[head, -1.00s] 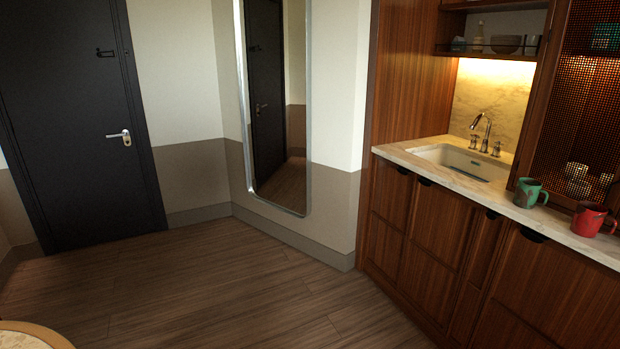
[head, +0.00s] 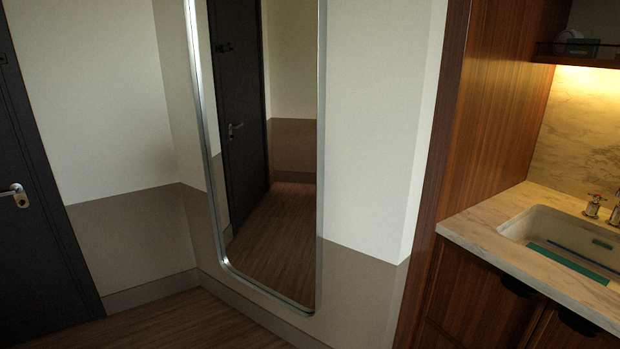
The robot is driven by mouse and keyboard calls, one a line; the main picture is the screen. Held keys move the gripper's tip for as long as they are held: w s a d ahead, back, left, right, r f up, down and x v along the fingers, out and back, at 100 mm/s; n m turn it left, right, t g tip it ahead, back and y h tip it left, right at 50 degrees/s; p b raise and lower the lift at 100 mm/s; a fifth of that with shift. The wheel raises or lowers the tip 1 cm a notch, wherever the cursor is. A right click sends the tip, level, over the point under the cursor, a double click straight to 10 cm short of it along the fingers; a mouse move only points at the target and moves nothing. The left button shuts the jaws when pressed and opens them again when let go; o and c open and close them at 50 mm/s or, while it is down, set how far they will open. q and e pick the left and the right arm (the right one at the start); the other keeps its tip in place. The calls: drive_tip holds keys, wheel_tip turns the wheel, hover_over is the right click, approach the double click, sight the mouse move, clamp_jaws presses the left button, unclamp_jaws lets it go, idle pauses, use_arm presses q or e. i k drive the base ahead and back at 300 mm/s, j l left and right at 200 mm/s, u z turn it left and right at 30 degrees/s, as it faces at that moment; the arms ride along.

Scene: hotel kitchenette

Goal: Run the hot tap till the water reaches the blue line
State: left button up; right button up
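The sink (head: 515,226) is set in the pale marble counter at the right edge, its right part cut off. A thin blue line (head: 572,251) runs along the inside of the basin. A teal strip (head: 570,263) lies below it; I cannot tell whether it is water. A small teal mark (head: 602,243) shows on the basin wall above the line. One tap handle (head: 593,206) stands behind the basin. Part of the spout (head: 616,212) is cut by the picture's edge. The other handle is out of view. I cannot see whether water runs. Neither gripper is in view.
The marble counter (head: 470,233) has its front left corner beside a tall wood panel (head: 490,110). Wooden cabinets (head: 480,305) are below. A mirror (head: 275,170) hangs on the wall in the middle. A dark door (head: 30,200) is at left. Some wooden floor (head: 200,322) is clear.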

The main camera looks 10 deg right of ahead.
sight(597, 198)
drive_tip(key=i+j+z, duration=0.1)
drive_tip(key=i+z, duration=0.2)
drive_tip(key=i, duration=0.25)
drive_tip(key=i+j+z, duration=0.3)
drive_tip(key=i, duration=0.2)
drive_tip(key=i+j+z, duration=0.3)
drive_tip(key=i, duration=0.2)
